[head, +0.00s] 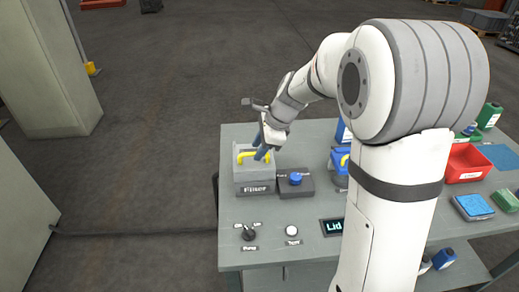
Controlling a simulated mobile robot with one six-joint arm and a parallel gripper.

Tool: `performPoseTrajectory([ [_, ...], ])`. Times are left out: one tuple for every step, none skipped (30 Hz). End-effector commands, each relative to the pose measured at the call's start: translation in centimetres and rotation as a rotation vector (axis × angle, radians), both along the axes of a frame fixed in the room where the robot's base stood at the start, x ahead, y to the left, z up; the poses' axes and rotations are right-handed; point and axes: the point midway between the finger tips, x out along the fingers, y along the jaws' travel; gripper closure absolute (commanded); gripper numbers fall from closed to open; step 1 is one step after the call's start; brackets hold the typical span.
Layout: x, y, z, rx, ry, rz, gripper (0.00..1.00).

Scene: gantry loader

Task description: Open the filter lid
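The filter (253,174) is a grey box with a "Filter" label on its front, at the left end of the grey table (232,215). A yellow handle (246,155) shows on top of its lid, which looks closed. My gripper (261,154) reaches down from the upper right to the handle, with its blue fingers at the handle's right part. The fingertips are small and overlap the handle, so I cannot tell whether they grip it.
Right of the filter is a dark box with a blue knob (295,178). In front are a black pump knob (248,233), a white test button (292,230) and a display (332,227). A red bin (467,163) and blue sponge (473,205) are at right. My arm hides the middle.

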Motion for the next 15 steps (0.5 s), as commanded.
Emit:
performPoseTrajectory([
  [0.05, 0.19, -0.44, 0.0, 0.001, 0.002, 0.66],
  [0.08, 0.27, -0.59, 0.0, 0.001, 0.001, 0.66],
  [0.12, 0.33, -0.73, 0.0, 0.0, 0.001, 0.66],
  [0.15, 0.36, -0.81, 0.0, 0.0, 0.001, 0.66],
  [0.16, 0.38, -0.86, 0.0, 0.0, 0.001, 0.66],
  [0.17, 0.38, -0.88, 0.0, -0.001, 0.001, 0.66],
  [0.17, 0.38, -0.88, 0.0, -0.001, 0.001, 0.66],
  [0.17, 0.38, -0.88, 0.0, -0.001, 0.001, 0.66],
  [0.17, 0.37, -0.87, 0.0, -0.001, 0.001, 0.66],
  [0.17, 0.36, -0.86, 0.0, -0.001, 0.001, 0.66],
  [0.17, 0.35, -0.86, 0.0, -0.001, 0.001, 0.66],
  [0.16, 0.34, -0.86, 0.0, -0.001, 0.001, 0.67],
  [0.16, 0.34, -0.85, 0.0, -0.001, 0.0, 0.7],
  [0.16, 0.33, -0.86, 0.0, -0.001, 0.0, 0.72],
  [0.16, 0.33, -0.86, 0.0, -0.001, 0.0, 0.76],
])
